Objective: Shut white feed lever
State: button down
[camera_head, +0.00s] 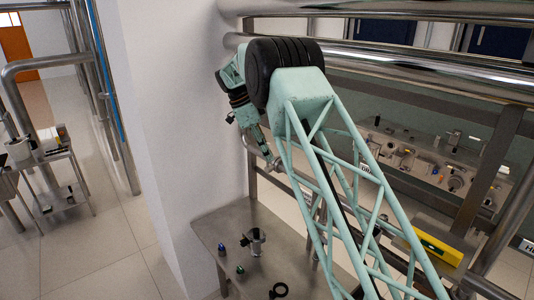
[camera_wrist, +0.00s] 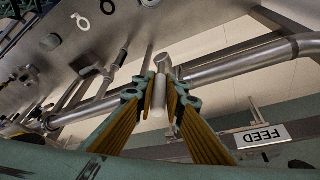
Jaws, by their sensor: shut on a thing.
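The white feed lever (camera_wrist: 158,98) is in the middle of the wrist view, at the steel pipe (camera_wrist: 235,62). My gripper (camera_wrist: 160,100) is shut on it, with one yellow-padded finger on each side. The lever's top end shows beyond the fingertips; its lower part lies between the pads. The FEED sign (camera_wrist: 264,136) is upside down at the right of the wrist view. In the head view my gripper (camera_head: 273,162) is small, beside the pipes, and the lever cannot be made out there.
A steel table (camera_head: 280,257) below holds several small fittings and a black ring (camera_head: 278,290). Thick steel rails (camera_head: 400,70) run behind my arm. A white wall (camera_head: 175,120) stands to the left. A yellow box (camera_head: 437,248) is at the right. Open floor shows at far left.

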dwell(0.3)
jog(key=c, duration=2.6)
grip_release()
jog(key=shift+c, duration=0.2)
jog(key=v, duration=1.2)
